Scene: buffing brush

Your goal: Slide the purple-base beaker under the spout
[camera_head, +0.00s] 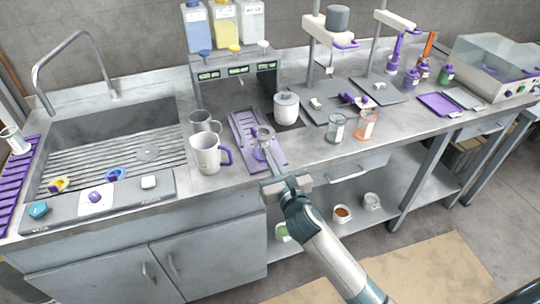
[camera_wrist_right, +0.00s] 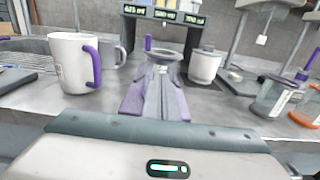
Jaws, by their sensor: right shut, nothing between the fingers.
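A clear beaker (camera_head: 264,133) with purple low on its side stands on the purple tray (camera_head: 240,122) in front of the dispenser (camera_head: 236,75). Its round rim also shows in the wrist view (camera_wrist_right: 164,57); its lower part is hidden behind my gripper. My right gripper (camera_head: 270,160) is shut with nothing between its fingers, its tips close at the beaker's near side. Whether they touch it I cannot tell. In the wrist view the shut fingers (camera_wrist_right: 163,90) point at the beaker, with the dispenser's displays (camera_wrist_right: 163,15) behind. My left gripper is out of view.
A white mug with a purple handle (camera_head: 206,154) and a grey mug (camera_head: 203,122) stand left of the tray. A white lidded pot (camera_head: 287,108) stands to its right. A clear beaker (camera_head: 336,128) and an orange-based beaker (camera_head: 366,125) stand farther right. The sink (camera_head: 115,140) is at left.

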